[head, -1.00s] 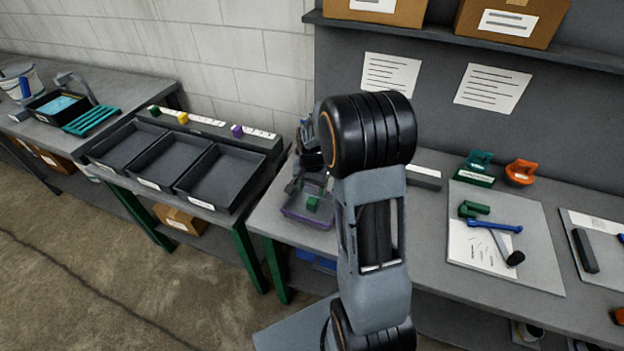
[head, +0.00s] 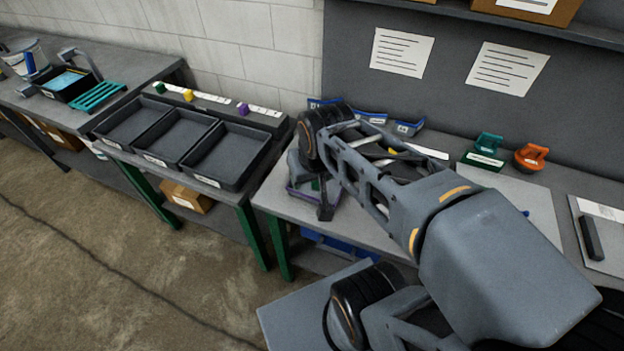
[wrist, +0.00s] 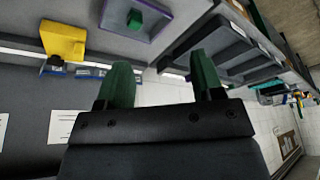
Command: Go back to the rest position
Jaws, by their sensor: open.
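My gripper (wrist: 160,75) shows two green fingers standing wide apart, with nothing between them. In the head view the hand end of my arm is dark and partly hidden by my own arm links, above the left part of the workbench (head: 275,198). A purple-rimmed tray (head: 298,195) lies on that bench, mostly covered by my arm. In the wrist view the tray (wrist: 165,28) is at the top with a green cube (wrist: 134,18) in it, apart from the fingers.
Three black bins (head: 220,155) stand on the table to the left, with a green, a yellow and a purple cube on the ledge behind. Teal (head: 485,150) and orange (head: 531,157) items stand right. A shelf (head: 500,22) with boxes overhangs the bench.

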